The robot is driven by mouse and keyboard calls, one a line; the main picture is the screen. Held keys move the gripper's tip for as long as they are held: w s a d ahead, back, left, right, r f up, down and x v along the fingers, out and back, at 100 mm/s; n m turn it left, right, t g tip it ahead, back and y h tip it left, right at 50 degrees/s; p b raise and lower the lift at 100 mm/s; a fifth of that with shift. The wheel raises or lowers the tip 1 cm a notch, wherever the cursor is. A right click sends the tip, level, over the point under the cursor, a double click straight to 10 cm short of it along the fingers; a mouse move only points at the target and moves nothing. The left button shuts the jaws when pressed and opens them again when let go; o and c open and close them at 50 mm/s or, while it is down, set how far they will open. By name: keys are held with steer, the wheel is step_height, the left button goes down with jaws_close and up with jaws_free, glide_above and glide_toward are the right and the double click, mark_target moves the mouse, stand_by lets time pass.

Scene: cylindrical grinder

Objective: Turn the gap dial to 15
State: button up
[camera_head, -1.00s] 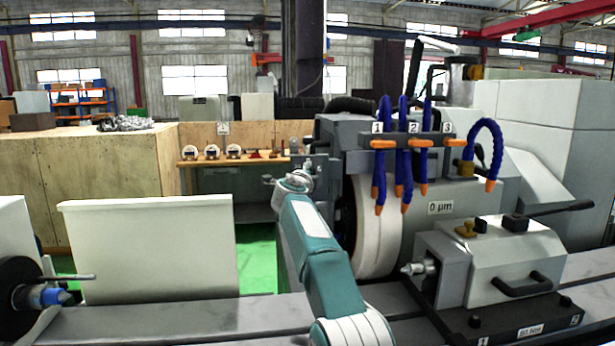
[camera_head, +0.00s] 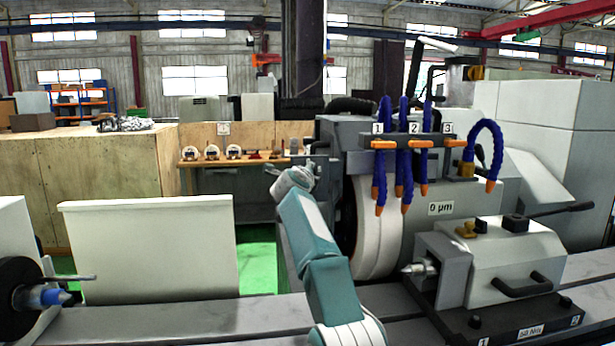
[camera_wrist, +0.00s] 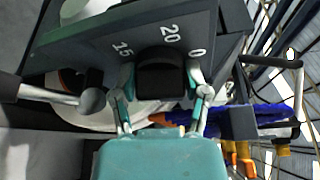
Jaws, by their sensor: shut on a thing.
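The gap dial (camera_wrist: 161,78) is a black knob on a dark grey panel (camera_wrist: 90,50), seen in the wrist view. White marks 15, 20 and 0 stand around it: 15 to its left, 20 above it, 0 to its right. My gripper (camera_wrist: 161,92) is shut on the dial, one finger on each side. No pointer on the dial can be made out, so its setting cannot be read. In the head view my gripper (camera_head: 304,172) is at the left side of the grinder's wheel housing, and the dial is not clearly visible there.
A grey lever with a ball end (camera_wrist: 92,100) is close to the left finger. Blue coolant hoses with orange tips (camera_head: 403,170) hang to the right, above the white grinding wheel (camera_head: 378,235). A label (camera_head: 441,208) reads 0 µm.

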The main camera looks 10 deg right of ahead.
steer(key=o, duration=1.1)
steer(key=shift+w+d+f, duration=0.1)
steer(key=shift+d+f, duration=0.1)
steer(key=shift+f, duration=0.15)
steer(key=shift+r, duration=0.1)
steer(key=shift+a+r, duration=0.1)
steer(key=shift+s, duration=0.2)
steer(key=shift+s+a+r, duration=0.15)
steer(key=shift+s+a, duration=0.1)
steer(key=shift+s, duration=0.15)
steer(key=v, duration=1)
steer(key=shift+s+a, duration=0.1)
steer(key=shift+s, duration=0.25)
